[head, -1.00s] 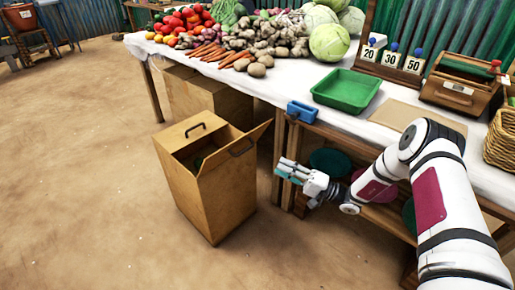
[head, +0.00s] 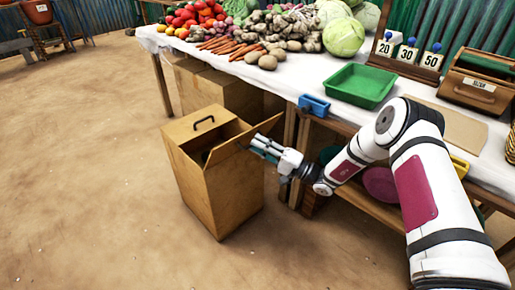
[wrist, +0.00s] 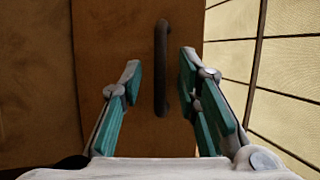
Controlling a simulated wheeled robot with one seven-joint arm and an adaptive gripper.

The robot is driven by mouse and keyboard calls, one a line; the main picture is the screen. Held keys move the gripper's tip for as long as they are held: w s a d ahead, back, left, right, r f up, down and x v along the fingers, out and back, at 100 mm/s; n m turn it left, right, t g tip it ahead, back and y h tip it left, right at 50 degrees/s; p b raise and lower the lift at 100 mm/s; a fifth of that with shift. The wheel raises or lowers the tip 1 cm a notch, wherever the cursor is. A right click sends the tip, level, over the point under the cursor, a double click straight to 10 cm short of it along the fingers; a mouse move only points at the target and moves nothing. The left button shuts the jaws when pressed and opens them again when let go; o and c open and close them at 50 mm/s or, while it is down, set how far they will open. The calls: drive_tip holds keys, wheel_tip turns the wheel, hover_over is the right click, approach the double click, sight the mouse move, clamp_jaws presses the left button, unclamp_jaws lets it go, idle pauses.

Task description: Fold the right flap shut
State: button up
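The wooden box (head: 218,195) stands on the ground in front of the stall. Its left flap (head: 190,131) lies shut with a dark handle (head: 204,120) on top. Its right flap (head: 268,127) stands raised and slants outward, leaving a dark gap in the top. My gripper (head: 258,145) is at the right flap, partly covering it in the head view. In the wrist view, the right flap's brown panel (wrist: 110,40) and dark bar handle (wrist: 160,65) lie ahead. My gripper (wrist: 160,75) is open, with the handle lined up between its fingers; contact cannot be told.
The stall table (head: 300,80) with a white cloth is behind and right of the box. A green tray (head: 360,85) and a small blue bin (head: 314,104) are at its front edge. Other cardboard boxes (head: 220,90) sit under it. Bare ground is free on the left.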

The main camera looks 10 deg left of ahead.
drive_tip(key=shift+w+a+r, duration=0.1)
drive_tip(key=shift+a+r, duration=0.05)
drive_tip(key=shift+a, duration=0.25)
drive_tip(key=shift+c, duration=0.4)
clamp_jaws()
drive_tip(key=shift+r, duration=0.1)
